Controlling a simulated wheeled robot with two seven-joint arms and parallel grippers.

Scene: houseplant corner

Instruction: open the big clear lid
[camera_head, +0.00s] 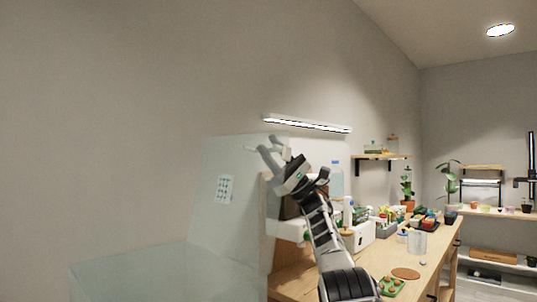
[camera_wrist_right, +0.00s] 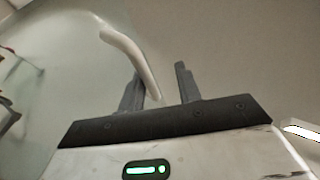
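The big clear lid (camera_head: 240,165) is a large translucent panel, raised and standing nearly upright at the left of the bench in the head view. A white label (camera_head: 224,189) with small marks shows on or through it. My right gripper (camera_head: 268,150) is at the lid's upper right edge. In the right wrist view the two grey fingers of the gripper (camera_wrist_right: 160,82) are apart. A pale curved handle bar (camera_wrist_right: 125,50) runs past the left finger, its end between the fingers; I cannot tell if it touches. My left gripper is out of view.
A pale translucent case (camera_head: 150,275) is at lower left. The wooden bench (camera_head: 300,280) to the right carries a white box (camera_head: 358,237), a clear cup (camera_head: 417,243), a round cork mat (camera_head: 406,273) and a green tray (camera_head: 391,287). A wall light (camera_head: 308,125) hangs above.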

